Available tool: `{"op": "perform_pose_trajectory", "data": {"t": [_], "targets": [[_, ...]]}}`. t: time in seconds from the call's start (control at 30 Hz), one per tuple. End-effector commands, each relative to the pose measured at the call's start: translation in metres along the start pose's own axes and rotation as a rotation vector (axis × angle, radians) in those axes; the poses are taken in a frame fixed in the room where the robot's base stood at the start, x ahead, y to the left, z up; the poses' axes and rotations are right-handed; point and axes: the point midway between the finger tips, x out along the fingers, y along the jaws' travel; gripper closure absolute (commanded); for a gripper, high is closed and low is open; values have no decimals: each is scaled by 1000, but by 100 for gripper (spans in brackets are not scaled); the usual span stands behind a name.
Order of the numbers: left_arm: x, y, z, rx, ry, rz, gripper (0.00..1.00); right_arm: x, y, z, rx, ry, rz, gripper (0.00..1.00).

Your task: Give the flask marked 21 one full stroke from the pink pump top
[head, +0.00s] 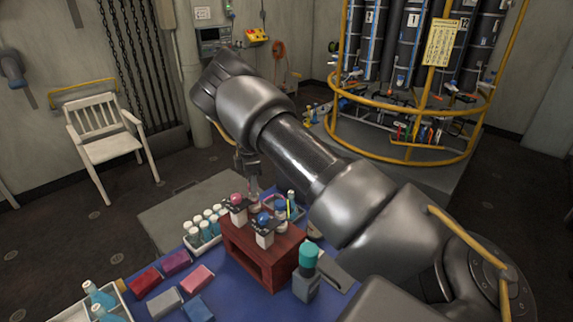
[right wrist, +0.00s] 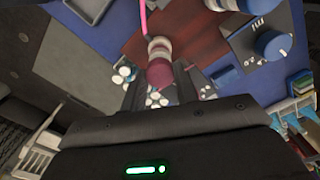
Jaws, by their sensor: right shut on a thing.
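My right gripper (head: 251,163) reaches down over the back of a dark red wooden stand (head: 266,260). In the right wrist view its fingers (right wrist: 160,92) close around a dark pink top (right wrist: 160,72), which I take for the pink pump top. Below that top show pale rings and a thin pink tube (right wrist: 143,18). The blue one also shows in the right wrist view (right wrist: 272,45). No number 21 is legible. My left gripper is out of view.
White-capped bottles (head: 205,222) stand in a rack left of the stand. A teal-capped bottle (head: 308,258) stands to its right. Red, pink, grey and blue packs lie on the blue tabletop (head: 236,297). A white tray (head: 72,315) with bottles is at the near left.

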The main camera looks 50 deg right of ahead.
Motion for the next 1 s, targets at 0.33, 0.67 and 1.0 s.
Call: {"op": "perform_pose_trajectory", "data": {"t": [0.33,0.67,1.0], "targets": [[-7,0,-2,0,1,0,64,-10,0,0,0,0,1,85],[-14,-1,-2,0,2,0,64,-18,0,0,0,0,1,85],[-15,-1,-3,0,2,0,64,-20,0,0,0,0,1,85]]}}
